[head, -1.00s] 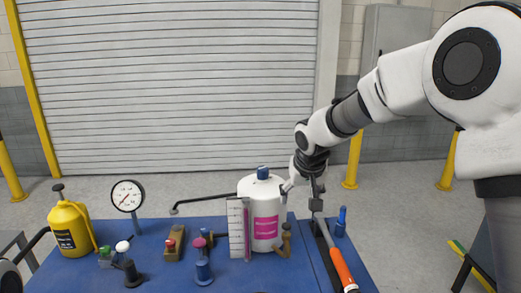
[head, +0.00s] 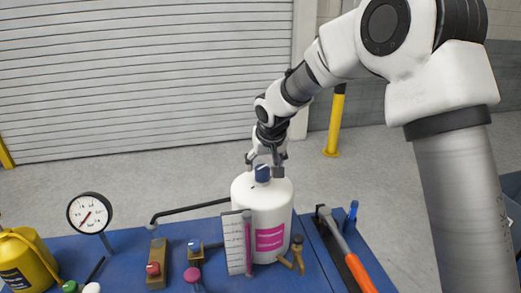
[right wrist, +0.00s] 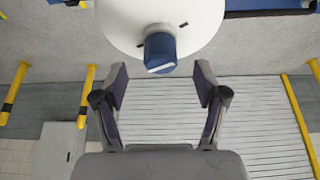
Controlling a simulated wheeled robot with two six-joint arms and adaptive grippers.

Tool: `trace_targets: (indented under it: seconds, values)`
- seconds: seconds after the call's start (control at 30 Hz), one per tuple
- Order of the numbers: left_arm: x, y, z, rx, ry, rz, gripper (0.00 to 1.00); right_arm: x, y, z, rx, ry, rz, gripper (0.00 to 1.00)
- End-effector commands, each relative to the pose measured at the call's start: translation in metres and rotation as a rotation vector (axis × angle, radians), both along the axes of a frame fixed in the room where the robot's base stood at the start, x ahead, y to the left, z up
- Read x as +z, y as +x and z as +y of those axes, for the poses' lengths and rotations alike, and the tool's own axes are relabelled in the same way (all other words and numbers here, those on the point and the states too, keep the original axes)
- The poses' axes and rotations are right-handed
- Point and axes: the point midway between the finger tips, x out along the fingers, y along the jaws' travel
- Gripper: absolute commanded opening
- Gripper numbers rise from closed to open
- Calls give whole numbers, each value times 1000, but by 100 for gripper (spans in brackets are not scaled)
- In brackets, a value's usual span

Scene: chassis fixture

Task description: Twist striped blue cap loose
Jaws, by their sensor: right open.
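The blue cap (head: 263,172) sits on top of a white tank (head: 262,203) with a pink label. In the right wrist view the cap (right wrist: 160,52) shows a white stripe on its end, and the tank top (right wrist: 205,22) lies around it. My right gripper (head: 264,165) is at the cap in the head view. In the right wrist view the right gripper (right wrist: 160,78) is open, its fingers apart on either side, with the cap just beyond the fingertips, centred in the gap. It does not appear to touch the cap. My left gripper is not in view.
A blue bench (head: 130,238) carries a dial gauge (head: 90,213), a yellow can (head: 25,262), a black bent rod (head: 190,210), a clear scale tube (head: 237,243), a brass valve (head: 293,256) and an orange-handled tool (head: 357,270). Open floor lies behind the bench.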

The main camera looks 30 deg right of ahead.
Motion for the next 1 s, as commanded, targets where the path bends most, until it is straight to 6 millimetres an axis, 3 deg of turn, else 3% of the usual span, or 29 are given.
trace_targets:
  seconds: [0.23, 0.53, 0.7, 0.83, 0.87, 0.93, 0.97, 1.0]
  values:
    - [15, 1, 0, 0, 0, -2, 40, -35, 16, -4, 0, 1, 2, 72]
    - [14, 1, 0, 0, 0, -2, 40, -40, 18, -5, 0, 1, 0, 72]
    - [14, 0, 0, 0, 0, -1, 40, -40, 18, -5, 0, 0, 0, 12]
    - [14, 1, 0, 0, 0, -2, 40, -41, 17, -4, 0, 0, 1, 10]
    - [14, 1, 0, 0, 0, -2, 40, -41, 18, -4, 0, 0, 1, 32]
    - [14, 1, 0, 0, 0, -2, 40, -41, 17, -4, 0, 0, 1, 7]
    - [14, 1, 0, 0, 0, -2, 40, -41, 17, -4, 0, 0, 1, 1]
    - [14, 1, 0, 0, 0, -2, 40, -41, 18, -4, 0, 0, 1, 1]
